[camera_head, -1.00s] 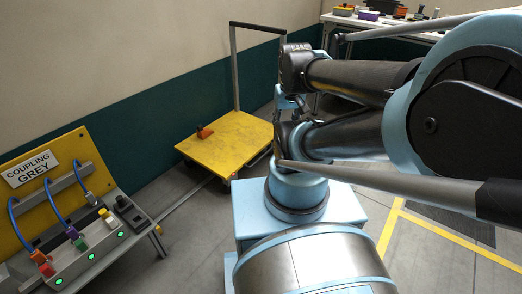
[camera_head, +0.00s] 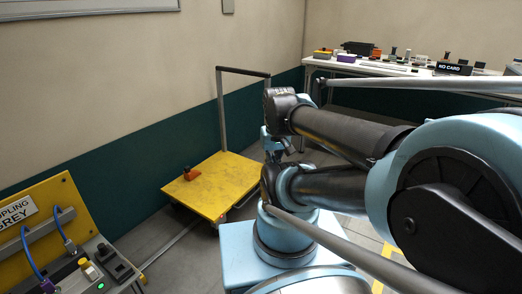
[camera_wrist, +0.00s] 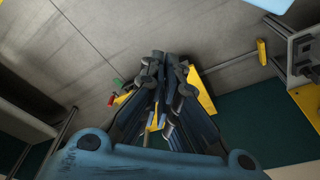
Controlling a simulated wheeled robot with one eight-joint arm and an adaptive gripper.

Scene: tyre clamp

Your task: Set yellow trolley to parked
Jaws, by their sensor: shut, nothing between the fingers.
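The yellow trolley (camera_head: 222,190) stands on the floor along the wall in the head view, left of my arm. It has a flat yellow deck and a tall grey push-handle (camera_head: 221,112) at its far end. A small orange-red part (camera_head: 190,174) sits at the deck's left corner; whether it is a brake lever I cannot tell. My gripper (camera_wrist: 166,62) is shut and empty in the wrist view, with floor behind it. Yellow pieces (camera_wrist: 201,95) show behind the fingers there; I cannot tell what they belong to. In the head view my arm hides the gripper's fingertips.
A yellow coupling panel (camera_head: 75,205) with blue hoses stands at the lower left. A white bench (camera_head: 345,67) with several small items and a "NO CARD" sign (camera_head: 453,68) stands at the back right.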

